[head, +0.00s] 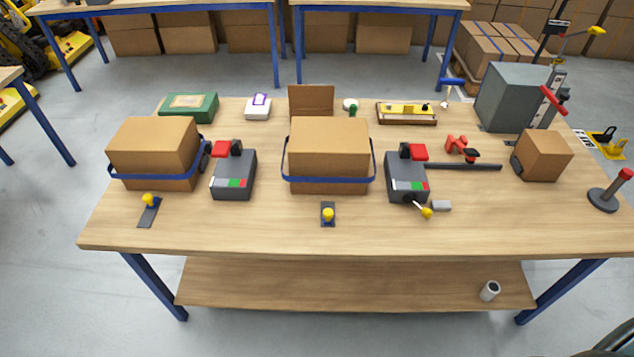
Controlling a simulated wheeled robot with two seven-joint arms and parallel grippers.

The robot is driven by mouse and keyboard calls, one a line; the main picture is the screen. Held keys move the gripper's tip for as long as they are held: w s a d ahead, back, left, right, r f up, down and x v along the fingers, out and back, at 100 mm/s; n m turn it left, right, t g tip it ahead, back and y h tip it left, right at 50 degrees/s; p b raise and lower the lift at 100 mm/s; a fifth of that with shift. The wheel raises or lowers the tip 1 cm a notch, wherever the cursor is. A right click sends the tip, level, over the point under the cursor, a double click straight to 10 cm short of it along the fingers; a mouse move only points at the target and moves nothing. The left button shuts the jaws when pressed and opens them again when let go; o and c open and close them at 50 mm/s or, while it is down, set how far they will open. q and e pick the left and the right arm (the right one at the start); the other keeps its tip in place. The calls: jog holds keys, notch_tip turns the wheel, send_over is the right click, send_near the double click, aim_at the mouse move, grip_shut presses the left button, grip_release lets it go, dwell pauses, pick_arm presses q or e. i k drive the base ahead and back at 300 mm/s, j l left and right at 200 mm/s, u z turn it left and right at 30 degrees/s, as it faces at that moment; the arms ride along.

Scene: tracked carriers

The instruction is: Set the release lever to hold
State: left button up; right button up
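Several levers are in the head view, and I cannot tell which is the release lever; no "hold" marking is readable. Two short yellow-knobbed levers on dark plates stand near the front edge, one at left (150,200) and one at centre (328,214). A third yellow-knobbed lever (426,211) tilts forward and right from the right dark grey device (406,178). A red-topped lever (626,175) leans right on a round dark base. A red handle (552,99) slants across a post beside the grey cabinet (507,96). Neither gripper is in view.
Two strapped cartons (155,150) (328,150), a left grey device (234,176) and a small carton (543,155) stand on the wooden table (275,230). A green case (188,106) and a yellow level (405,108) lie behind. The front strip is mostly clear.

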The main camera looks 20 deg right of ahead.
aim_at(426, 212)
jog(key=z, duration=1.3)
